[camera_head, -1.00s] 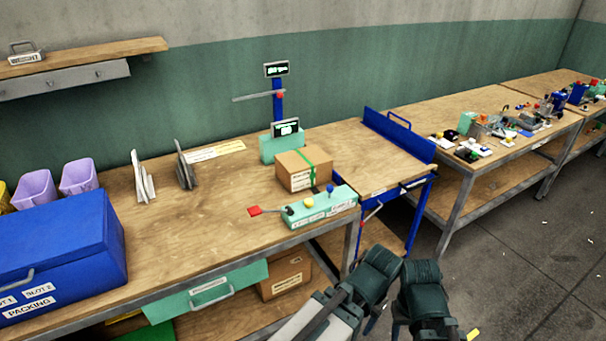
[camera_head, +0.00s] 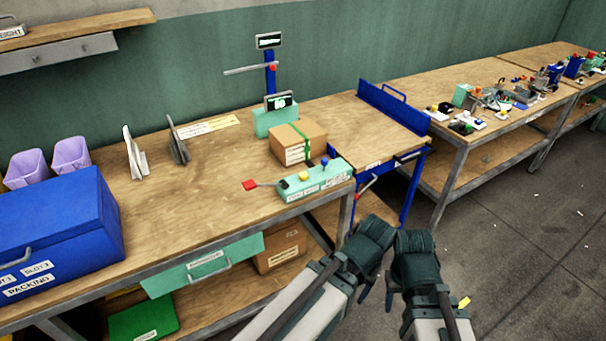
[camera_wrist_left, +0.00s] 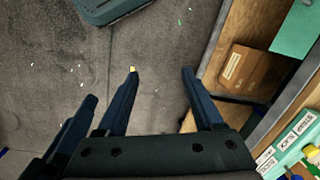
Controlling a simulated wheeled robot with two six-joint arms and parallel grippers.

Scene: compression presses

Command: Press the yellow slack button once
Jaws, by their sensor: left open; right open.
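The yellow button (camera_head: 303,176) is a small round knob on the mint-green control box (camera_head: 330,180), at the front edge of the wooden bench. It also shows at the lower right of the left wrist view (camera_wrist_left: 313,153). A blue knob (camera_head: 325,162) and a red-ended lever (camera_head: 250,185) are on the same box. My left gripper (camera_wrist_left: 160,72) is open and empty over the floor, clear of the box. My right gripper (camera_head: 390,288) is below and right of the box, beyond the bench edge; its fingers are partly hidden. Neither gripper touches the button.
A cardboard box with green tape (camera_head: 298,143) sits behind the control box. A blue packing box (camera_head: 60,225) stands at the left. A blue-framed table (camera_head: 375,130) adjoins the bench at right. Open floor (camera_head: 510,260) lies at the right.

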